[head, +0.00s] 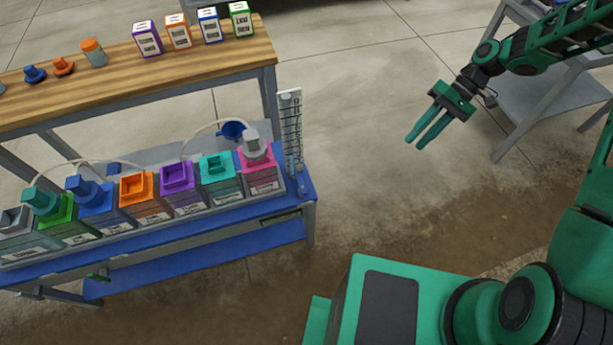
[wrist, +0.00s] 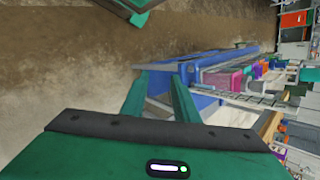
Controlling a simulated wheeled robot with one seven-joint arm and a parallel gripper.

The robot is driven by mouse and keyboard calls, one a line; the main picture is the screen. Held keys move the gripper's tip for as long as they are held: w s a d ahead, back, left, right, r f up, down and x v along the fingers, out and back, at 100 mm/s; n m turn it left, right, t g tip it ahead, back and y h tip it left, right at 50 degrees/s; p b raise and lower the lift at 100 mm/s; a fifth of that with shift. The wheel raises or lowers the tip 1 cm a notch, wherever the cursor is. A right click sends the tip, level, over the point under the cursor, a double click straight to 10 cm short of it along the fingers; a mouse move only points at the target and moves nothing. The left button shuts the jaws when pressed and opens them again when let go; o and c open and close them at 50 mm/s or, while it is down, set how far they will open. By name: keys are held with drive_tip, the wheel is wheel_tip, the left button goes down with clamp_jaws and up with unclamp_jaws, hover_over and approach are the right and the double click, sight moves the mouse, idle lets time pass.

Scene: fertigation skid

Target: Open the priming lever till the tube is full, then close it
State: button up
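A clear upright tube with graduation marks on a white backing (head: 291,135) stands at the right end of the blue skid (head: 309,186). I cannot make out a liquid level in it. A small dark bar (head: 281,217) sits on the skid's front below the tube; it may be the priming lever, but its position is too small to tell. My gripper (head: 412,142) is in the air over bare floor, right of the skid and apart from it. Its two fingers are spread with nothing between them. The wrist view shows the open fingers (wrist: 158,98) with the blue skid beyond.
Several labelled tanks with coloured caps, including a pink one (head: 261,172), line the skid. A small green part (head: 98,275) shows on its lower front. A wooden bench (head: 200,55) with small boxes stands behind. A grey table (head: 545,100) is at right. The floor between is clear.

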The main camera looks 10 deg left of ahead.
drive_tip(key=a+f+n+g+y, duration=0.2)
drive_tip(key=a+f+y, duration=0.2)
drive_tip(key=a+f, duration=0.65)
drive_tip(key=g+y, duration=0.2)
drive_tip(key=y, duration=0.4)
approach(299, 176)
drive_tip(key=shift+n, duration=0.3)
drive_tip(key=x, duration=1)
drive_tip(key=shift+f, duration=0.3)
drive_tip(key=shift+c, duration=0.6)
